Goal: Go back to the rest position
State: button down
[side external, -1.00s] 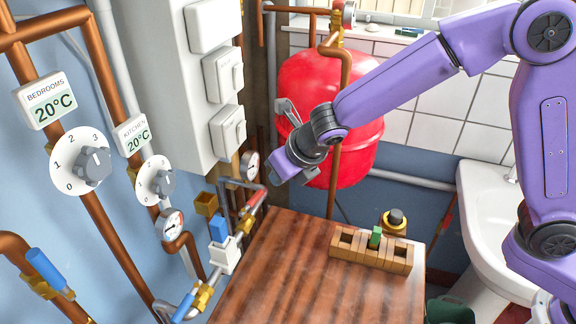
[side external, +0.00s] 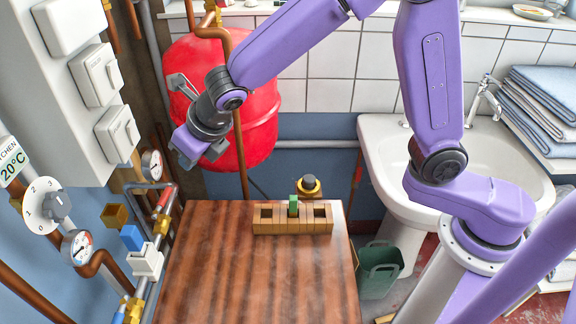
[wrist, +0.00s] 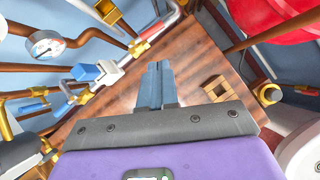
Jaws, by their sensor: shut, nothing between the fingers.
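My gripper (side external: 186,150) is in the air in front of the red tank (side external: 245,110), above the far left corner of the wooden table. In the wrist view its fingers (wrist: 157,84) are together, with nothing between them. My purple arm reaches over from the right, bent at the elbow. No marker for a rest position shows in either view.
On the wooden table (side external: 235,275) is a slotted wooden block (side external: 292,226) holding a green piece (side external: 293,205). Pipes with a blue-handled valve (side external: 131,237) and a gauge (side external: 152,165) run at left. A white sink (side external: 385,135) stands at right.

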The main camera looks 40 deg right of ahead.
jog(key=s+d+m+g, duration=0.3)
jog(key=s+d+m, duration=0.9)
jog(key=s, duration=0.3)
jog(key=s+d+m+g+h, duration=0.1)
jog(key=s+d+m+g, duration=0.2)
jog(key=s+d+m, duration=1)
jog(key=shift+s+f+m+h, duration=0.15)
jog(key=shift+s+m+h, duration=0.15)
jog(key=shift+s+m, duration=0.6)
